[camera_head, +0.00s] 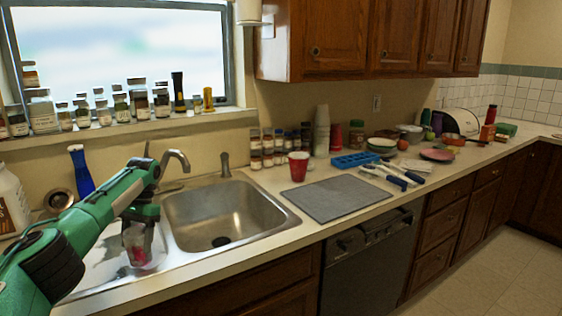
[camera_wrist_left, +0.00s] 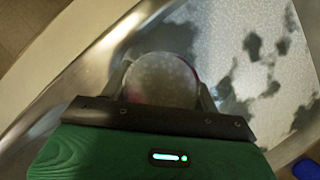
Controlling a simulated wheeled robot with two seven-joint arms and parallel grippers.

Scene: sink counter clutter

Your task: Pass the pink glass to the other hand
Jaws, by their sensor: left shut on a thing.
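The pink glass (camera_head: 137,246) is a see-through tumbler with a pink-red lower part. It shows at the left of the head view, over the metal area left of the sink basin. My left gripper (camera_head: 140,232) is shut on it from above. In the left wrist view the round glass (camera_wrist_left: 160,82) sits between the fingers of the left gripper (camera_wrist_left: 162,100). Whether its base touches the surface below is hard to tell. My right gripper is in neither view.
The sink basin (camera_head: 214,212) is empty, with a faucet (camera_head: 176,160) behind it. A red cup (camera_head: 298,166) and a grey mat (camera_head: 338,198) are to the right. A blue bottle (camera_head: 81,170) and a white jug (camera_head: 12,201) stand at the left. The mat is clear.

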